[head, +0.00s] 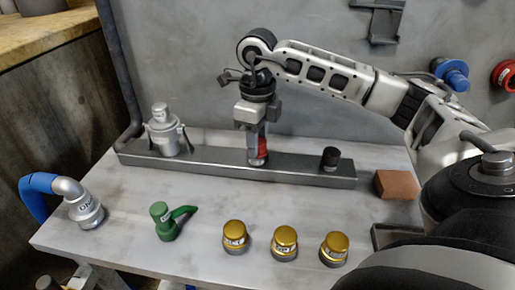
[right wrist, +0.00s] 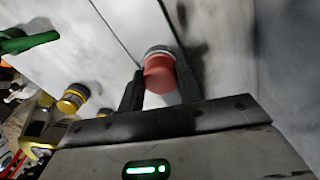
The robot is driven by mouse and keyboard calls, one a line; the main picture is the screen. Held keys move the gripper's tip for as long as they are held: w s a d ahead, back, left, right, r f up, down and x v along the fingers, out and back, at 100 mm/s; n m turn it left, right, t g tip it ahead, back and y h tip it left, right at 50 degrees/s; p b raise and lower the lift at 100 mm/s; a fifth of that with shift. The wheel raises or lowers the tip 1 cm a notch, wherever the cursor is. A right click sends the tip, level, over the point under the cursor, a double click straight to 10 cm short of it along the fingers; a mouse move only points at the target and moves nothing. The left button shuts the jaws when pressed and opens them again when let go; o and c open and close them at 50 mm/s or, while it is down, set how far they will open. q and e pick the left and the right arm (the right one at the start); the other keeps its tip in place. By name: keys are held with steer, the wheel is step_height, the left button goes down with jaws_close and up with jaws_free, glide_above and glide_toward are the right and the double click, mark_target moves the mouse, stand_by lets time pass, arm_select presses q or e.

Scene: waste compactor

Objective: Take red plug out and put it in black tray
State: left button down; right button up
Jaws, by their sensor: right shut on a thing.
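The red plug (head: 263,148) stands upright at the middle of the long grey rail. My right gripper (head: 258,132) points straight down on it from above and is shut on it. In the right wrist view the red plug (right wrist: 159,74), with a grey band at its far end, sits between the two dark fingers (right wrist: 158,88). I cannot tell whether its lower end is seated in the rail or just clear of it. A dark tray (head: 376,238) shows only by its edge at the table's right, mostly hidden by my arm. My left gripper is not in view.
The rail (head: 205,163) also bears a silver fitting (head: 164,133) and a small black plug (head: 331,158). In front are a green valve (head: 164,222), several yellow caps (head: 285,242) and a blue-hosed coupling (head: 84,210). A brown block (head: 396,185) lies near the right edge.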

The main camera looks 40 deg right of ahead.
steer(key=shift+n, duration=0.3)
steer(key=n, duration=0.5)
steer(key=o, duration=1.1)
steer(key=shift+c, duration=0.5)
